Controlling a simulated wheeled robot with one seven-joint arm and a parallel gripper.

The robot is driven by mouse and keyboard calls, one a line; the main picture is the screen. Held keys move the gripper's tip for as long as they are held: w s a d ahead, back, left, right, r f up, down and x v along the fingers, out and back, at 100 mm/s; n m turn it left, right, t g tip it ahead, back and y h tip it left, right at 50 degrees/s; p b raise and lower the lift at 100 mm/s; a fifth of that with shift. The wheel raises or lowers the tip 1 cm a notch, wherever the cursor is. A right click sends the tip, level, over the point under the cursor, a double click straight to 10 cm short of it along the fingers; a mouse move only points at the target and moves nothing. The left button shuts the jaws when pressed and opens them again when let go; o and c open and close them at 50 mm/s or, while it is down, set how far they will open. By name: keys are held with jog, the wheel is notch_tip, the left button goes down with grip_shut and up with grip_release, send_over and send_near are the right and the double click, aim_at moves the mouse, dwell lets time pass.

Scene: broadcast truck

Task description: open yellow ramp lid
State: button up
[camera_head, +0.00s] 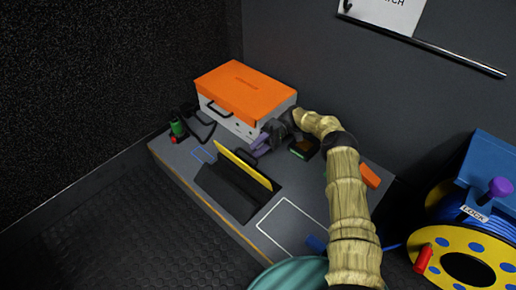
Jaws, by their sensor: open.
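The yellow ramp lid (243,166) shows as a narrow yellow strip running diagonally above the dark ramp body (224,191) on the grey worktop. The lid looks raised and tilted, with a dark face toward the front left. My gripper (258,145) is behind the lid, near its upper middle, with purple and dark parts showing. It is open and no object shows in it. The fingertips are small and partly hidden, so I cannot tell whether they touch the lid.
An orange-topped case (246,88) stands behind. A green-and-red item (177,128) with a black cable is at the left. A small dark box (303,148) and orange block (370,176) lie to the right. A yellow-and-blue cable reel (468,240) stands at far right. A white outlined area (290,228) is mostly clear.

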jog(key=o, duration=1.1)
notch_tip(320, 180, up, 7)
jog(key=p, duration=0.3)
jog(key=shift+w+f+p, duration=0.15)
jog(key=shift+w+p, duration=0.05)
jog(key=shift+p, duration=0.15)
jog(key=shift+d+r, duration=0.15)
jog(key=shift+r, duration=0.6)
jog(key=c, duration=1.1)
jog(key=shift+p, duration=0.35)
jog(key=shift+s, duration=0.1)
